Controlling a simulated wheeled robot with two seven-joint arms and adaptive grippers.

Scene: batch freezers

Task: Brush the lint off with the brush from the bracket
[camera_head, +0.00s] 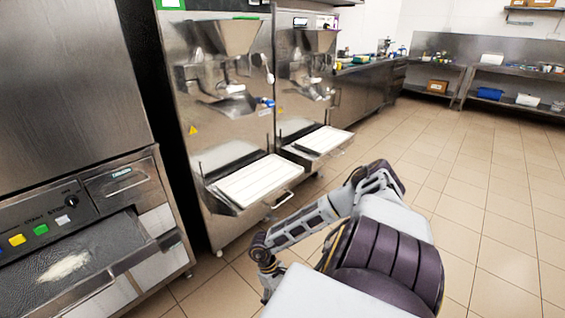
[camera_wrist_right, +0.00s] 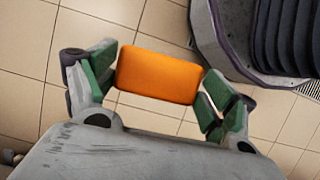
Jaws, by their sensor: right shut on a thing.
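My right gripper (camera_wrist_right: 160,90) has its green-padded fingers on both sides of an orange block-shaped thing (camera_wrist_right: 157,71), held above the tiled floor. It looks like the brush, but no bristles show. In the head view my right arm comes in from the lower right; its gripper and the orange thing cannot be made out there. A pale, whitish patch of lint (camera_head: 65,267) lies on the dark, speckled surface (camera_head: 105,240) of the machine at the lower left. The bracket cannot be made out. My left gripper is not in view.
The left machine has a panel with coloured buttons (camera_head: 40,230) and a raised front edge (camera_head: 120,266). Two steel batch freezers (camera_head: 225,140) with white trays (camera_head: 255,181) stand beside it. Tiled floor (camera_head: 480,200) is open at the right; shelves (camera_head: 500,75) stand far back.

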